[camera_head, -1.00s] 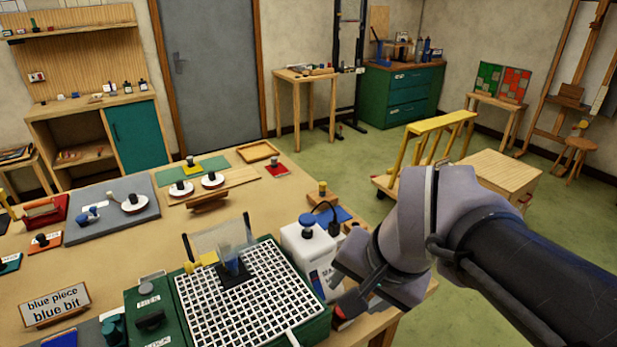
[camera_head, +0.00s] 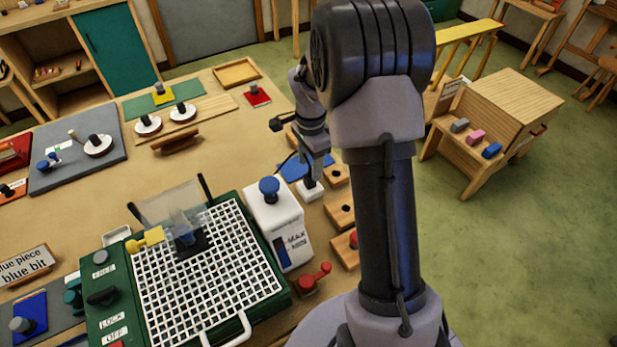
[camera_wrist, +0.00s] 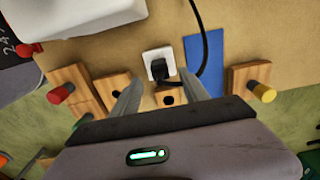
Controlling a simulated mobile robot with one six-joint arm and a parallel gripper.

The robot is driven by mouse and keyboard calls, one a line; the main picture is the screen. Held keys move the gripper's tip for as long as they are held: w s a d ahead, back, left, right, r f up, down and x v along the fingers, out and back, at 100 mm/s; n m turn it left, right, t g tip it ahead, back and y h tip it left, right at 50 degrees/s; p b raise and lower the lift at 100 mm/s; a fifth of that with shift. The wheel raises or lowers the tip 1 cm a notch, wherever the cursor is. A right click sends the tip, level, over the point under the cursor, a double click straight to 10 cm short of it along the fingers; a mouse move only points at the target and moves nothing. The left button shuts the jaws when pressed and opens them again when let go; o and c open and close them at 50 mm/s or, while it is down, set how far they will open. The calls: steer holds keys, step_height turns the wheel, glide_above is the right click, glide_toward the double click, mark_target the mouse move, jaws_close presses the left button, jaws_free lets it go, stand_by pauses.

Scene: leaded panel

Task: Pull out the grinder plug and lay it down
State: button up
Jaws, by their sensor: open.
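The grinder (camera_head: 122,259) is a green unit with a white grid top on the table. Its plug (camera_wrist: 164,70) is black, with a black cord (camera_wrist: 203,40) curving up, and sits in a white socket block (camera_wrist: 153,55); the block also shows in the head view (camera_head: 310,192). My gripper (camera_wrist: 161,92) is open and empty. Its two fingers point toward the plug, one on each side in the wrist view, with no visible contact. In the head view my gripper (camera_head: 316,178) hangs over the block and hides the plug.
A blue pad (camera_wrist: 205,60) lies beside the socket block. Wooden blocks with holes (camera_wrist: 113,88) stand nearby, one with a red knob (camera_wrist: 60,94) and one with a yellow knob (camera_wrist: 265,92). A white water tank (camera_head: 275,225) stands beside the grinder.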

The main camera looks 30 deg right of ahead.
mark_target(310, 175)
step_height(310, 175, down, 6)
steer(key=shift+f+b, duration=0.2)
steer(key=shift+b, duration=0.4)
jaws_close()
